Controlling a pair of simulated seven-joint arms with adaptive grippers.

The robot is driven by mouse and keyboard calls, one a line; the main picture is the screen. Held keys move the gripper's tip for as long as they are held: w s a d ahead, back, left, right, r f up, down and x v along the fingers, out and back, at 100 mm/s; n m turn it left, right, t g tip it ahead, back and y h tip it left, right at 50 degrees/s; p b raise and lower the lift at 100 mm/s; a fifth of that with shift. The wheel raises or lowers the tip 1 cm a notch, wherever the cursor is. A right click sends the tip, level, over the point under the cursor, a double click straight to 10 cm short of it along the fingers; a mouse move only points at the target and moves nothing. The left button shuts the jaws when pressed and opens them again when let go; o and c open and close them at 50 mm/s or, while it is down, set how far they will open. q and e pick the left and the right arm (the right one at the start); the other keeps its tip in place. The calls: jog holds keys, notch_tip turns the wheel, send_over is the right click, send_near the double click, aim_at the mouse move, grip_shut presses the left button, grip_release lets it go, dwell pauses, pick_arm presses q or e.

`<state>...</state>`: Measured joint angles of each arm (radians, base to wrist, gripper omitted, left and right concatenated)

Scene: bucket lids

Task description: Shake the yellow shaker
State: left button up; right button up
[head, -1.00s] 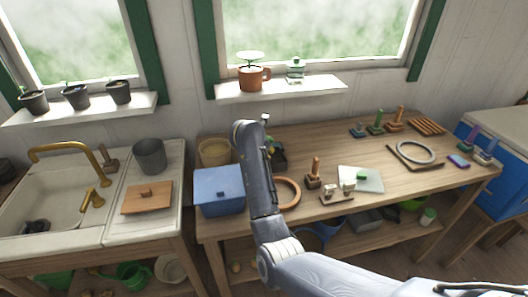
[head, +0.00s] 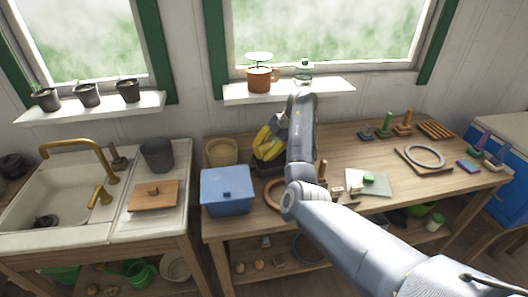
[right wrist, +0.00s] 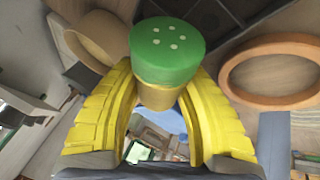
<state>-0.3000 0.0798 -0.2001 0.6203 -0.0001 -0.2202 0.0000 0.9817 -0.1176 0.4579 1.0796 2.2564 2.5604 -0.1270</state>
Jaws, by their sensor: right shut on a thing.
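The yellow shaker (right wrist: 157,96) shows in the right wrist view, with a green cap (right wrist: 167,50) that has several pale holes. My right gripper (right wrist: 156,95) has its yellow fingers shut on the shaker's body, just below the cap. In the head view the right gripper (head: 266,146) is over the back of the wooden table, beside the tan bucket. My arm and the fingers hide the shaker there, so its height above the table is hard to tell. My left gripper is not in view.
A tan bucket (head: 221,149) and a blue lidded box (head: 227,190) stand left of the gripper. A wooden ring (head: 272,194) lies near the arm. The table's right side holds pegs and a ring board.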

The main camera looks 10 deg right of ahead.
aim_at(264, 145)
jog(key=y, duration=0.1)
jog(key=g+y, duration=0.1)
jog(key=y, duration=0.1)
jog(key=m+g+y, duration=0.1)
jog(key=y, duration=0.1)
jog(key=shift+r, duration=0.25)
jog(key=shift+y, duration=0.3)
jog(key=shift+r, duration=0.1)
jog(key=shift+r, duration=1.6)
jog(key=shift+f, duration=1.65)
